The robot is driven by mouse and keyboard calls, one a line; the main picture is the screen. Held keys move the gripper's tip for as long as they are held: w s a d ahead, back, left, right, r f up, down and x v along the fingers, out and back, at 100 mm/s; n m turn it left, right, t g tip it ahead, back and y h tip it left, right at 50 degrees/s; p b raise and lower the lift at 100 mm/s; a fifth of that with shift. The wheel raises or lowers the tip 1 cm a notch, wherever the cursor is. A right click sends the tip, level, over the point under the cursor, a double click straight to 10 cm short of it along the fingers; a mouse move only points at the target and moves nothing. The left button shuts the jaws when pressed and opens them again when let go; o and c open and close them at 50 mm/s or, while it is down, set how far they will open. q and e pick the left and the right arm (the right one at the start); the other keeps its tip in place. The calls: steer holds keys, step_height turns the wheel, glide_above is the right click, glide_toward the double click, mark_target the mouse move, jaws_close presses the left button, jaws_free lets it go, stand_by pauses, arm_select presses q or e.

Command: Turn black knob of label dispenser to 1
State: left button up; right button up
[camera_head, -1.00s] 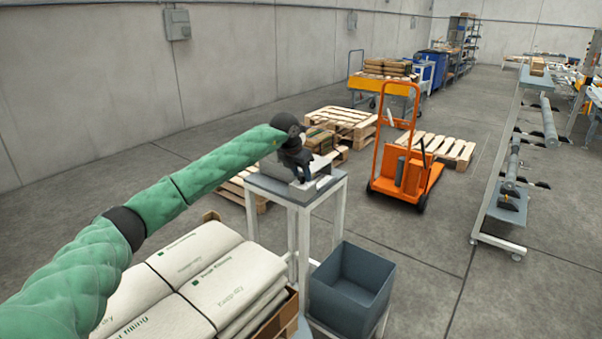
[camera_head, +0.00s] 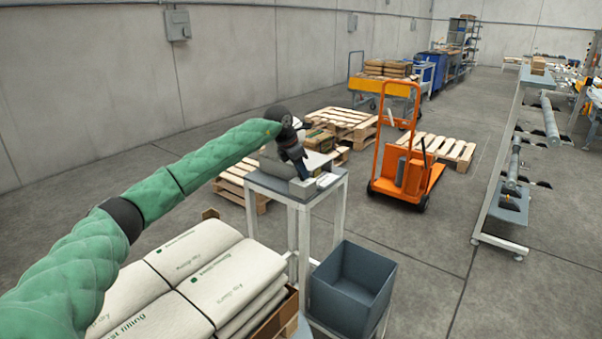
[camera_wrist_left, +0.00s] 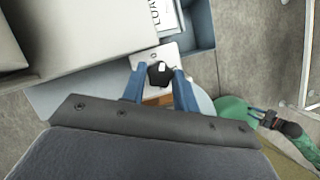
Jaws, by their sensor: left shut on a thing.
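The label dispenser (camera_head: 322,182) is a light grey unit on a small table with white legs. In the left wrist view its pale plate carries the black knob (camera_wrist_left: 160,72), which has a white mark on it. My left gripper (camera_head: 303,173) reaches the dispenser from the left. In the left wrist view the two blue fingers of my left gripper (camera_wrist_left: 158,80) stand on either side of the knob and are shut on it. The knob is hidden behind the gripper in the head view. I cannot read which number the mark points to.
A grey bin (camera_head: 352,290) stands below and right of the small table (camera_head: 262,180). White bags (camera_head: 215,270) are stacked at the front left. An orange pallet truck (camera_head: 405,170) and wooden pallets (camera_head: 440,149) are behind. Open floor lies to the right.

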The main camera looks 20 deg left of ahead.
arm_select(q)
steer(key=m+g+b, duration=0.1)
steer(key=m, duration=0.2)
steer(key=m+g+h, duration=0.1)
steer(key=m, duration=0.2)
steer(key=shift+w+b, duration=0.2)
steer(key=shift+b, duration=0.15)
steer(key=m+g+b, duration=0.1)
steer(key=m+g, duration=0.1)
steer(key=m, duration=0.2)
steer(key=shift+w+a+m, duration=0.1)
steer(key=shift+w+m, duration=0.05)
steer(key=shift+m, duration=0.75)
steer(key=shift+m+g, duration=0.4)
steer(key=shift+m, duration=0.2)
arm_select(e)
step_height(320, 180, down, 13)
steer(key=t, duration=0.1)
steer(key=shift+s+a+f, duration=0.2)
steer(key=shift+s+a, duration=0.05)
steer(key=shift+s, duration=0.05)
steer(key=shift+t, duration=0.3)
arm_select(q)
steer(key=o, duration=0.9)
steer(key=shift+o, duration=0.3)
steer(key=shift+r, duration=0.1)
arm_select(e)
steer(key=shift+w, duration=0.2)
